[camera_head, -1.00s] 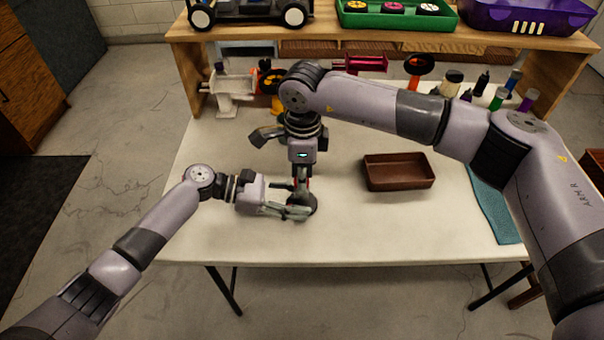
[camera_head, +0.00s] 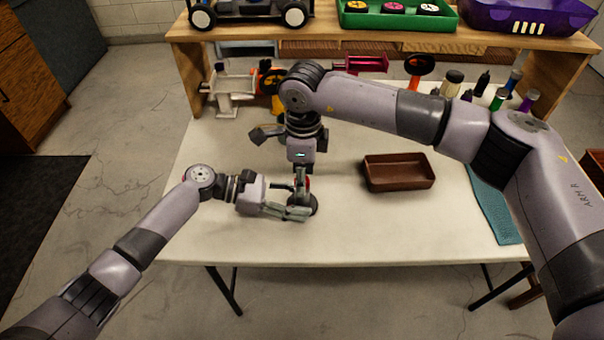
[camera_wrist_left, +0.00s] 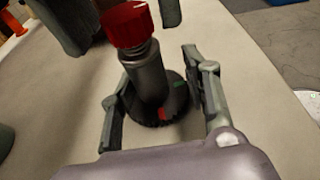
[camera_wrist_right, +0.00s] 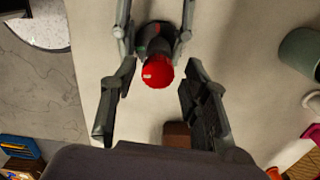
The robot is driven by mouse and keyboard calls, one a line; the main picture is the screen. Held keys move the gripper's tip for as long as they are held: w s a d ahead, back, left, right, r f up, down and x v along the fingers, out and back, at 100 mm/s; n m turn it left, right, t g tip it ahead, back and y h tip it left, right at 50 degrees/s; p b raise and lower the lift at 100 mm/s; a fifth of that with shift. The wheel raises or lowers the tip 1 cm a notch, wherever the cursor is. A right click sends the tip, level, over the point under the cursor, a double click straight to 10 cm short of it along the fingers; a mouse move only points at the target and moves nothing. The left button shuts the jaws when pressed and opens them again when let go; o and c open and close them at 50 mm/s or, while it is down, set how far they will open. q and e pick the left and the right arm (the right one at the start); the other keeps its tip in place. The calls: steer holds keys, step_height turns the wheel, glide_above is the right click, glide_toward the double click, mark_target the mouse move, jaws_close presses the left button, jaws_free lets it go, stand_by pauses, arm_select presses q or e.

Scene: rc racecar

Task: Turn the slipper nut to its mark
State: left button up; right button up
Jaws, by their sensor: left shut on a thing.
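The slipper assembly is a grey upright shaft (camera_wrist_left: 148,75) with a red nut (camera_wrist_left: 127,25) on top and a dark round base (camera_wrist_left: 145,112) bearing a red mark (camera_wrist_left: 162,114) and a green mark (camera_wrist_left: 180,98). My left gripper (camera_head: 296,208) is shut around the lower part, one finger on each side. In the right wrist view, the red nut (camera_wrist_right: 158,71) shows a small pale mark on its side. My right gripper (camera_wrist_right: 158,92) is open, pointing down at the nut, its fingers apart on both sides without visible contact. In the head view the grippers largely hide the assembly.
A brown tray (camera_head: 400,185) stands to the right on the white table, beside a teal mat (camera_head: 492,205). Several bottles (camera_head: 498,98) and a white stand (camera_head: 226,84) are at the back, below a wooden shelf (camera_head: 400,42). The table's front is clear.

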stand_by(0.3)
step_height(320, 180, up, 12)
steer(key=shift+s+d, duration=0.1)
stand_by(0.4)
arm_select(q)
steer(key=o, duration=1.1)
steer(key=shift+o, duration=0.2)
steer(key=v, duration=1.2)
